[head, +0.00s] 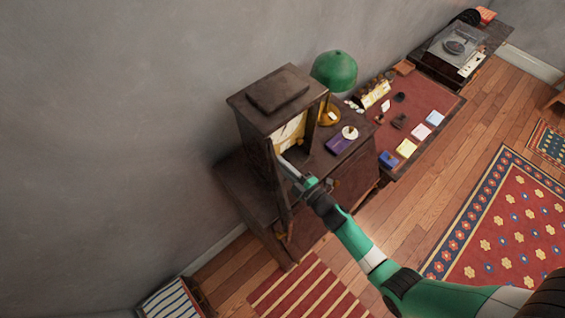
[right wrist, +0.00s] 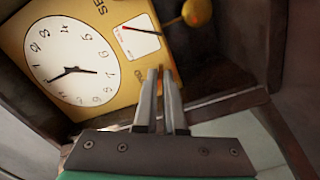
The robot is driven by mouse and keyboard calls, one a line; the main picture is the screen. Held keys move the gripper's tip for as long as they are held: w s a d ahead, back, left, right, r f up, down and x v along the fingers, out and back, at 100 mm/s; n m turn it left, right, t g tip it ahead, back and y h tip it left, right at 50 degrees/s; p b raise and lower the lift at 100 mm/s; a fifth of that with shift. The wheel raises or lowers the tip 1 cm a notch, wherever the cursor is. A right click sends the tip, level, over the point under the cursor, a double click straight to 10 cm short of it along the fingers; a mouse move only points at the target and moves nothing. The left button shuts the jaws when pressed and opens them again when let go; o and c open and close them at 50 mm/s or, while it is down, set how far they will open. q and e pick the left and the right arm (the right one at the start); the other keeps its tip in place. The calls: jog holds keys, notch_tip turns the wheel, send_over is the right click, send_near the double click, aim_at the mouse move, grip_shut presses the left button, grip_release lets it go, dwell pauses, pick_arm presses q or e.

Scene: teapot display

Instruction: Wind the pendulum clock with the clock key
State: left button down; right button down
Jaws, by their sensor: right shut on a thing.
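The pendulum clock (head: 262,112) is a tall dark wooden case on a cabinet against the wall. Its front is open in the head view. The right wrist view shows its yellow dial plate with a round white face (right wrist: 72,62), a small white panel (right wrist: 139,37) and a round gold pendulum bob (right wrist: 197,12). My right gripper (head: 285,162) reaches into the open case. Its fingers (right wrist: 162,72) are shut with their tips close to the plate's edge, beside the face. I take the held thing to be the clock key, but the fingers hide nearly all of it. My left gripper is not in view.
A green lamp (head: 334,70) stands right of the clock, with a purple box (head: 338,145) in front. A red-topped desk (head: 425,95) with papers and a record player (head: 452,47) stand further right. Rugs (head: 515,215) cover parts of the wooden floor.

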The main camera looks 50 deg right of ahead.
jog(key=shift+f, duration=0.15)
dwell(0.4)
jog(key=c, duration=1)
grip_release()
jog(key=shift+s, duration=0.1)
jog(key=s+a+p, duration=0.1)
jog(key=s+p, duration=0.1)
jog(key=s, duration=0.9)
jog(key=shift+s, duration=0.2)
